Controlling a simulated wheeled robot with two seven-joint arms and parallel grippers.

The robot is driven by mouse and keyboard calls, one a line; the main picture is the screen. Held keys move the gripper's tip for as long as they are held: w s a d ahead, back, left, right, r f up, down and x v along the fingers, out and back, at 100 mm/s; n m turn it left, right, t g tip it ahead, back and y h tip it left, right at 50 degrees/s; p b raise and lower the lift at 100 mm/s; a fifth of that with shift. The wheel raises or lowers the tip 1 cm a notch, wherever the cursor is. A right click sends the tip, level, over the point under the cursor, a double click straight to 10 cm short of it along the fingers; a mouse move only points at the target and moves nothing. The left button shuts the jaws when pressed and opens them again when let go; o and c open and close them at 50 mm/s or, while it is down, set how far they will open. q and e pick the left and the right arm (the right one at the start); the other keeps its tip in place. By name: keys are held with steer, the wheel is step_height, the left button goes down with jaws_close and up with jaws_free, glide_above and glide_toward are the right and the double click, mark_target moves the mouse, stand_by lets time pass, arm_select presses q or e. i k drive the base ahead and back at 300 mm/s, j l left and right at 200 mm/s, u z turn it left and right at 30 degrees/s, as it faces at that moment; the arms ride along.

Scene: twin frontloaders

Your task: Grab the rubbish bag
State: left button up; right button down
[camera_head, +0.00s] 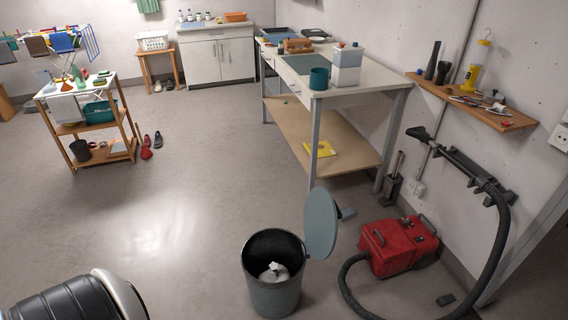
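The rubbish bag (274,272) is a small whitish bundle lying low inside the round dark grey bin (272,296). The bin stands on the floor near the bottom middle of the head view. Its round lid (320,223) is swung up on the right side, so the mouth is open. The bag's lower part is hidden by the bin wall. Neither of my grippers shows in the head view.
A red vacuum box (398,246) with a thick black hose stands right of the bin. A workbench (350,98) stands behind it. A black padded rounded object (68,300) is at the lower left. A wooden trolley (92,125) stands at left. The floor left of the bin is clear.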

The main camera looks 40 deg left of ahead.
mark_target(274, 280)
steer(key=i+l+u, duration=0.25)
steer(key=u, duration=0.15)
steer(key=i+l+u, duration=0.15)
steer(key=l+u, duration=0.15)
steer(key=u, duration=0.15)
steer(key=i+l+u, duration=0.15)
steer(key=l+u, duration=0.65)
steer(key=i+l+u, duration=0.15)
steer(key=l, duration=0.15)
steer(key=i+l+u, duration=0.3)
steer(key=l, duration=0.3)
steer(key=i+l+u, duration=0.15)
steer(key=l, duration=0.15)
steer(key=i+l+u, duration=0.1)
steer(key=l, duration=0.25)
